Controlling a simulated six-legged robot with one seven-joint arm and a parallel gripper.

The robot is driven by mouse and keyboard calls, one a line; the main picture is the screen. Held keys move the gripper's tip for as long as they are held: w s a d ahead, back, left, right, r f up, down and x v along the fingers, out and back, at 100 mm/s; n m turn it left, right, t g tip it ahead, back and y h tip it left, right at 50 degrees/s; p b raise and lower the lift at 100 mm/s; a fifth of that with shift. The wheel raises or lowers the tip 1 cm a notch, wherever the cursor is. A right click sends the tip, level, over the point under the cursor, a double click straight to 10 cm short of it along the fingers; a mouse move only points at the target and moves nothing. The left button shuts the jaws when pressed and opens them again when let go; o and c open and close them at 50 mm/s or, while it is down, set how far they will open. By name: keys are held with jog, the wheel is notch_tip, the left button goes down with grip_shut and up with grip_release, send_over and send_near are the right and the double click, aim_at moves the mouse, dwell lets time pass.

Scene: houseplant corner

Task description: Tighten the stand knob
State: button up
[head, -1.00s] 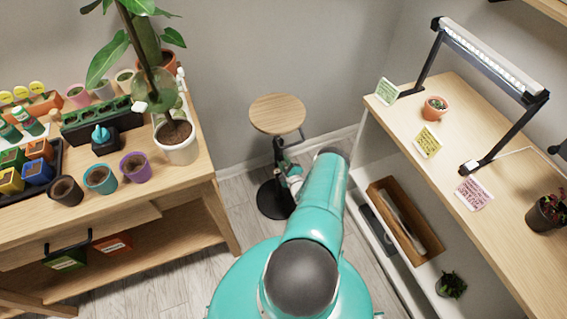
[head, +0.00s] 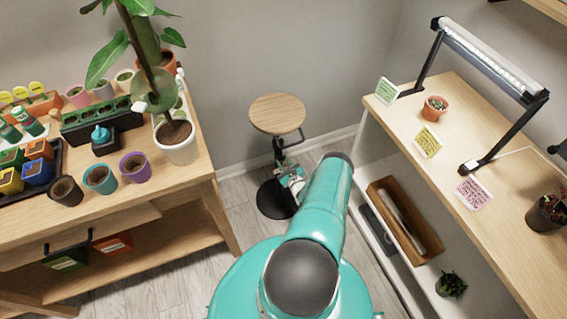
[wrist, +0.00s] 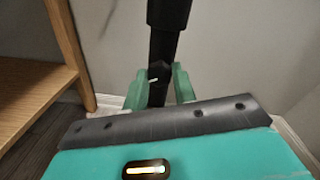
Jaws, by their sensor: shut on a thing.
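The stand (head: 277,113) has a round wooden top, a black post and a round black base (head: 268,201) on the floor. My gripper (head: 290,177) is at the post, below the top, and is partly hidden by my arm. In the wrist view my green fingers (wrist: 158,80) are shut on the dark knob (wrist: 159,92), one finger on each side. A short white mark shows on the knob. The black post (wrist: 165,42) rises behind and above it. The knob is too small to make out in the head view.
A wooden bench (head: 212,166) with pots and a tall plant (head: 150,70) stands on the left. A shelf unit (head: 480,150) with a lamp (head: 490,60) and a wooden box (head: 378,199) below stands on the right. The wall is close behind the stand.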

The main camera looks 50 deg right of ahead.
dwell(0.3)
jog(key=o, duration=1)
jog(key=v, duration=1.4)
